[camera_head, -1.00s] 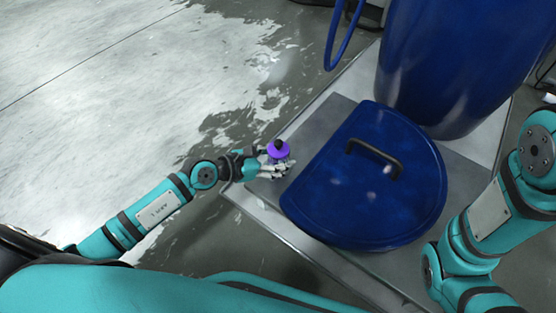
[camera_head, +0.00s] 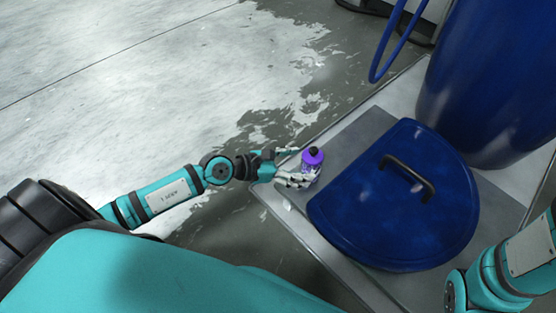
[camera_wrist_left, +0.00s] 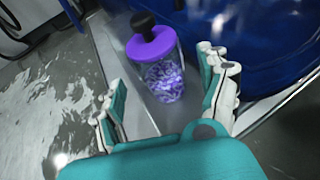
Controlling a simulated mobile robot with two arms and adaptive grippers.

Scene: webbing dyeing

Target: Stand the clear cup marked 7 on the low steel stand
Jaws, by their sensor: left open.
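A clear cup (camera_head: 316,172) with a purple lid and a black knob stands upright at the left edge of the low steel stand (camera_head: 350,128). In the left wrist view the cup (camera_wrist_left: 166,80) shows purple-white contents and rests on the grey top. I cannot read any number on it. My left gripper (camera_head: 297,168) is open at the cup's left side. In the left wrist view its fingers (camera_wrist_left: 165,88) are spread to either side of the cup, with a gap visible. My right gripper is out of view; only part of that arm shows at the lower right.
A large blue half-round lid (camera_head: 395,210) with a black handle lies on the stand close right of the cup. A tall blue drum (camera_head: 485,85) stands behind it. A blue hoop-like hose (camera_head: 397,45) hangs at the back. The pale-stained floor (camera_head: 130,90) at left is clear.

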